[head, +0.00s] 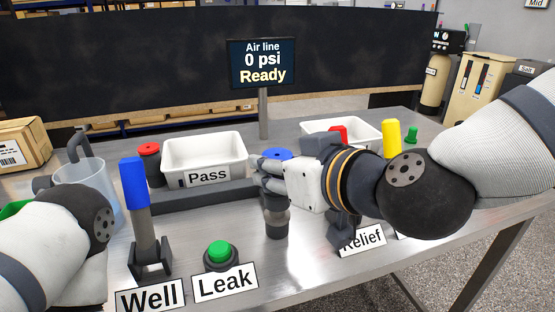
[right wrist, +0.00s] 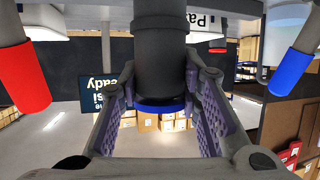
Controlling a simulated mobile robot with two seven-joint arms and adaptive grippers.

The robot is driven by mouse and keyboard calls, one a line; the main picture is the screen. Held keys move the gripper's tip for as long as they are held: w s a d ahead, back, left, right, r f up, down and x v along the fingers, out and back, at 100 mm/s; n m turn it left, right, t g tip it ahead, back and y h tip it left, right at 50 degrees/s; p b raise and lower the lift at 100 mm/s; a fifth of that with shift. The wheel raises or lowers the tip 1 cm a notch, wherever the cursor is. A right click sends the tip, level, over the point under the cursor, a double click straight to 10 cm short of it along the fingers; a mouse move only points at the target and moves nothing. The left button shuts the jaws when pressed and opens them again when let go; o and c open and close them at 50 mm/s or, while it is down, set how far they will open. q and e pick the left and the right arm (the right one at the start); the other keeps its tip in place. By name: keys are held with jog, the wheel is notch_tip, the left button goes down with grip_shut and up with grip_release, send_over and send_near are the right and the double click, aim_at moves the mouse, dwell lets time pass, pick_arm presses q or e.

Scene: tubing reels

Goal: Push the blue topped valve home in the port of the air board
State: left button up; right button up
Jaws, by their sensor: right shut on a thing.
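The blue topped valve (head: 277,222) has a dark cylindrical body, which hangs below my right gripper (head: 266,172). Its blue top (head: 278,154) shows above the fingers. In the right wrist view the dark body and blue rim of the valve (right wrist: 160,60) sit between the two fingers of my right gripper (right wrist: 160,120), which is shut on it. The air board appears to be the long dark grey block (head: 205,197) behind the valve. I cannot make out its port, nor whether the valve's lower end touches anything. My left arm shows at the lower left, its gripper out of view.
A green button (head: 219,249) is behind the Leak sign. A white Pass tray (head: 205,146), a red-capped part (head: 148,150) and a clear jug (head: 85,183) stand farther back. The display (head: 262,64) reads 0 psi, Ready.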

pick_arm(q)
jog(key=shift+s+f, duration=0.3)
pick_arm(e)
jog(key=shift+f, duration=1)
jog(key=shift+f, duration=0.1)
pick_arm(q)
jog(key=shift+s, duration=0.1)
pick_arm(e)
jog(key=o, duration=1.3)
